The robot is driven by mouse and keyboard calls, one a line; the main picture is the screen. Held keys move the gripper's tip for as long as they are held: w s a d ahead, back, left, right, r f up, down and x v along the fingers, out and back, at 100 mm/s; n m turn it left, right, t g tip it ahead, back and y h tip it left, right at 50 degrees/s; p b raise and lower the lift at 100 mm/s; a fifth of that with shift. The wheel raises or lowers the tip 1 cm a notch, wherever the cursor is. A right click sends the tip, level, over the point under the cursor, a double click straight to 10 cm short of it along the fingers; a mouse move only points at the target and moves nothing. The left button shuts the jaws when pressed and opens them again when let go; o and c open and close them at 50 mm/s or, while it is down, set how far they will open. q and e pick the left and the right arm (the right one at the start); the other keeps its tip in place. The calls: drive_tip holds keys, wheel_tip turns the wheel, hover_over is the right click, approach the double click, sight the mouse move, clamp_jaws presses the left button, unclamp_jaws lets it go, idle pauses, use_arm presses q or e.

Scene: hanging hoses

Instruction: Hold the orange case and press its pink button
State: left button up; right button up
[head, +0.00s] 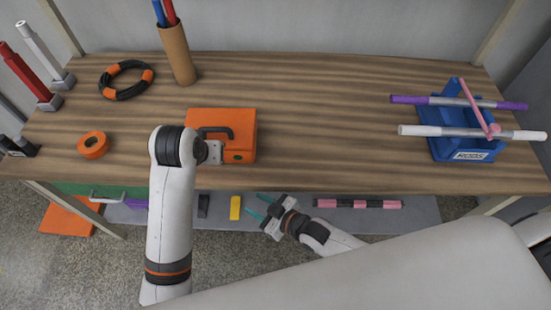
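The orange case (238,122) with a dark handle lies on the wooden table, left of the middle, near the front edge. A small dark green spot shows on its front side; I see no pink button on the visible faces. My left gripper (214,151) is at the case's front left, by the handle. My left wrist partly covers it, so I cannot tell whether its fingers are closed on the handle. My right gripper (257,207) is open and empty, with teal fingertips pointing left, in front of the table edge and apart from the case.
An orange tape roll (93,145) and a black-orange ring (126,80) lie on the left. A cardboard tube (177,55) stands behind the case. A blue rod holder (470,142) is at the right. A lower shelf holds a pink-black rod (357,204). The table's middle is clear.

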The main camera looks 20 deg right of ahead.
wheel_tip(320, 180, up, 9)
drive_tip(key=a+n+y, duration=0.1)
drive_tip(key=a+y, duration=0.1)
drive_tip(key=y, duration=0.1)
drive_tip(key=m+t, duration=0.1)
drive_tip(key=t, duration=0.2)
approach(232, 136)
drive_tip(key=v, duration=0.3)
drive_tip(key=shift+s+d+f, duration=0.15)
drive_tip(key=shift+s, duration=0.15)
drive_tip(key=x, duration=1.2)
drive_tip(key=shift+w+d, duration=0.1)
drive_tip(key=shift+d, duration=0.05)
